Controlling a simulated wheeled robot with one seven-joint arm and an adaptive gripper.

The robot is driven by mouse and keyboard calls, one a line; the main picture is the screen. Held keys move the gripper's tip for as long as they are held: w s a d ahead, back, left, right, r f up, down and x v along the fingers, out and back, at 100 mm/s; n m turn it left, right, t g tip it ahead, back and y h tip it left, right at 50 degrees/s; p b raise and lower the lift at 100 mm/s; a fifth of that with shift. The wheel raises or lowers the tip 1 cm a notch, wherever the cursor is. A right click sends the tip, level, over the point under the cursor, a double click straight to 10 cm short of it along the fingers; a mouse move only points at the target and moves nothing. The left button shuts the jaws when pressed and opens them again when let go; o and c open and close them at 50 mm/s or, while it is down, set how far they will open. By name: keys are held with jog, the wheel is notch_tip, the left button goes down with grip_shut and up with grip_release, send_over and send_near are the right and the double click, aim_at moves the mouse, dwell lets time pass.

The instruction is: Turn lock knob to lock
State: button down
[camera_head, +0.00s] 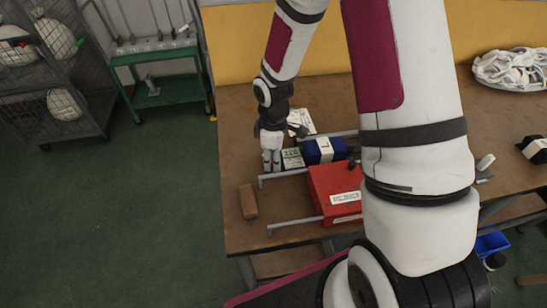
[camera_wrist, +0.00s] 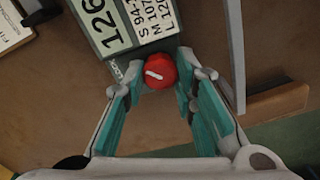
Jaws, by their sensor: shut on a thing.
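The red lock knob (camera_wrist: 158,71) has a white pointer line lying slanted, nearly crosswise in the wrist view. It sits at the end of a dark grey device with a printed size label (camera_wrist: 117,22); the label also shows in the head view (camera_head: 292,158). My gripper (camera_wrist: 161,78) has its teal-padded fingers on either side of the knob and is shut on it. In the head view, my gripper (camera_head: 271,166) points down at the device's left end and hides the knob.
A red box (camera_head: 325,188) and a dark blue box (camera_head: 322,151) stand to the right, near grey rails (camera_head: 290,225). A brown block (camera_head: 248,201) lies near the table's left edge. A white tag sheet (camera_head: 302,121) lies behind. Bare tabletop (camera_head: 235,120) is at the left.

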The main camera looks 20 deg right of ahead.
jog(key=c, duration=1.3)
grip_release()
notch_tip(320, 180, up, 12)
jog(key=shift+r, duration=0.1)
jog(key=s+r+m+t+h, duration=0.15)
jog(key=s+r+m, duration=0.55)
jog(key=r, duration=0.7)
jog(key=s+r+m+t, duration=0.1)
jog(key=s+r+m, duration=0.1)
jog(key=s, duration=0.5)
jog(key=s+r+m+t+y, duration=0.1)
jog(key=s+r+m+t, duration=0.1)
jog(key=s+r, duration=0.2)
jog(key=s, duration=0.3)
jog(key=shift+m, duration=0.4)
